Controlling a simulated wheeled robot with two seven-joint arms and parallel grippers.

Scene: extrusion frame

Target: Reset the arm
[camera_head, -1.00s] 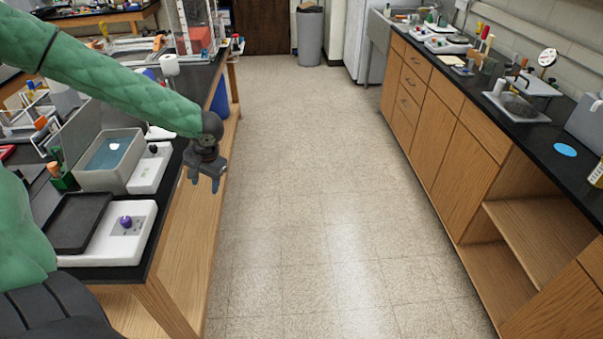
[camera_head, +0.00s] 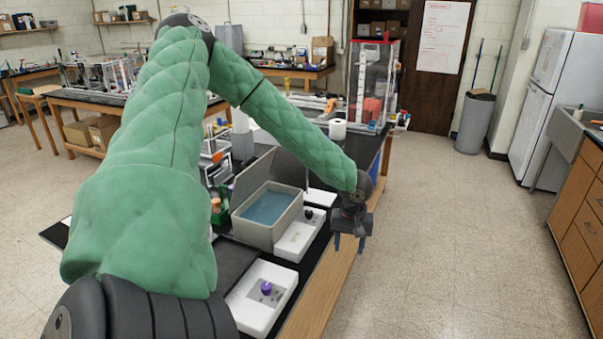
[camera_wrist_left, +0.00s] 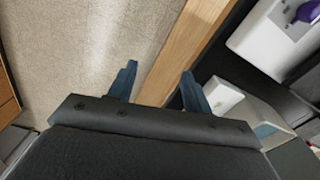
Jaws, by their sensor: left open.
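My left arm (camera_head: 160,150), in a green padded cover, comes in from the left and bends forward over the lab table. My left gripper (camera_head: 349,243) hangs at the table's right edge with its fingers pointing down, apart and empty. In the left wrist view the two blue fingers (camera_wrist_left: 158,84) are spread, with the wooden table edge and the floor behind them. Nothing is between them. My right gripper does not show in either view.
The black-topped table (camera_head: 314,256) holds a grey bin of bluish liquid (camera_head: 268,208), white devices, one with a purple knob (camera_head: 266,288), and a paper roll (camera_head: 337,128). Clear floor (camera_head: 450,230) lies to the right. A grey trash can (camera_head: 474,122) and a fridge (camera_head: 556,95) stand beyond.

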